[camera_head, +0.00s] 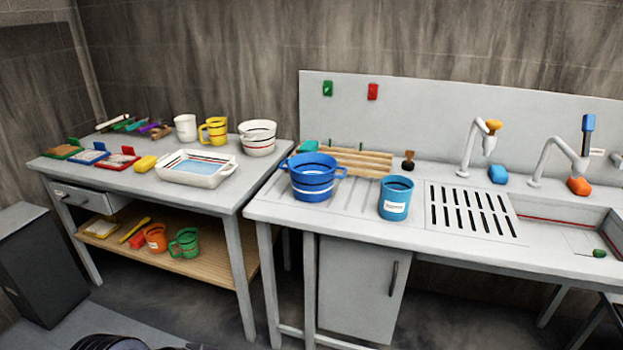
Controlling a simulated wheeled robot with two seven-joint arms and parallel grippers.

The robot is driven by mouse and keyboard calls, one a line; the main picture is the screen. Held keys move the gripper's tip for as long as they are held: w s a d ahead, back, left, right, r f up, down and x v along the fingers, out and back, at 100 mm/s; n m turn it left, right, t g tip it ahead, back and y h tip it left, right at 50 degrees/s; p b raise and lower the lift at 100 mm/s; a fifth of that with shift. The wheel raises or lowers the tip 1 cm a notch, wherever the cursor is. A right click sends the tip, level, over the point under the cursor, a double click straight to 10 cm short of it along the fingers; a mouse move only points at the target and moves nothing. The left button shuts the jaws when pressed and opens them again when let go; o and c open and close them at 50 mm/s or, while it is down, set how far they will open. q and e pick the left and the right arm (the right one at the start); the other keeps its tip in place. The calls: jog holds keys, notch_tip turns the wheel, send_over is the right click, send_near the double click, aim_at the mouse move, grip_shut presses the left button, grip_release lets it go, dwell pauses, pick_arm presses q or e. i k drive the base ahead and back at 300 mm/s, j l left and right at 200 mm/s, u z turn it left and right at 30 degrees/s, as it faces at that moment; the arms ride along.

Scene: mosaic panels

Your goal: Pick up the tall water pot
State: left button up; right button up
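Several vessels could be the tall water pot, and I cannot tell for sure which one it is. A teal cylindrical pot (396,199) with a white label stands upright on the sink counter. To its left is a wider blue pot (313,177) with white stripes and side handles. On the left table stand a white cup (185,128), a yellow handled pot (214,131) and a white striped bowl-like pot (258,139). Neither of my grippers shows in the head view.
A white tray (229,171) holding blue liquid sits near the left table's front edge. A wooden rack (352,161) stands behind the blue pot. Orange (155,237) and green (185,242) mugs are on the lower shelf. A slotted drain (470,213) and taps lie right.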

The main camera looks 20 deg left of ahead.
aim_at(395, 199)
jog(key=i, duration=1.3)
